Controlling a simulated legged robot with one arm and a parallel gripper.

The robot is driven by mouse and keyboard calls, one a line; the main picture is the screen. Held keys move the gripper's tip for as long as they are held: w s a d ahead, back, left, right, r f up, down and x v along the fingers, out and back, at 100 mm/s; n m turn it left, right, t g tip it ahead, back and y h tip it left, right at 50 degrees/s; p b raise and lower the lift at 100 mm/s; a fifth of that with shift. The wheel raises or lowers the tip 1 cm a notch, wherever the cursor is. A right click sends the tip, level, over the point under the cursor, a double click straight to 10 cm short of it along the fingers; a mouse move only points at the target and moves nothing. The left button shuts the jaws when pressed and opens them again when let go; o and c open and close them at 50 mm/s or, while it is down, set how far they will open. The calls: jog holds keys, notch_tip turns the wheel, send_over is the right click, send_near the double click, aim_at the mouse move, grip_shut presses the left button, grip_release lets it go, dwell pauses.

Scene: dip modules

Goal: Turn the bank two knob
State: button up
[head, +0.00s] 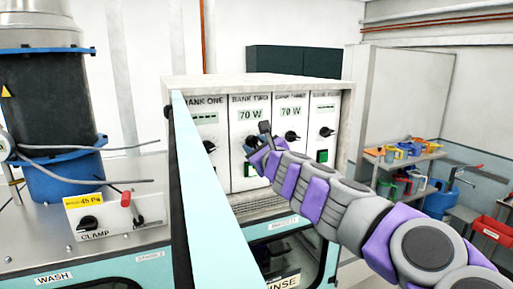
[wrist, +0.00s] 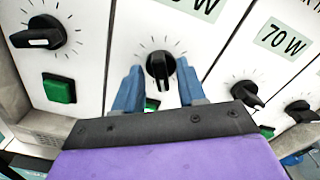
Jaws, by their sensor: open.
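The bank two panel (head: 249,100) is white with a 70 W display (head: 250,114). My gripper (wrist: 159,74) is open, with one blue finger on each side of this knob. Gaps show between the fingers and the knob. In the head view my gripper (head: 262,143) is at the bank two panel and partly covers the knob. A green button (wrist: 152,104) below the knob is partly hidden by my gripper.
The bank one knob (wrist: 38,33) is to the left, and another panel's knob (wrist: 247,94) is to the right. A teal beam (head: 215,190) runs in front of the cabinet. A clamp box (head: 115,212) and dark cylinder (head: 50,110) stand at left.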

jog(key=b+v, duration=0.2)
jog(key=v, duration=1.5)
jog(key=shift+s+d, duration=0.1)
jog(key=shift+d, duration=0.05)
jog(key=shift+f, duration=0.1)
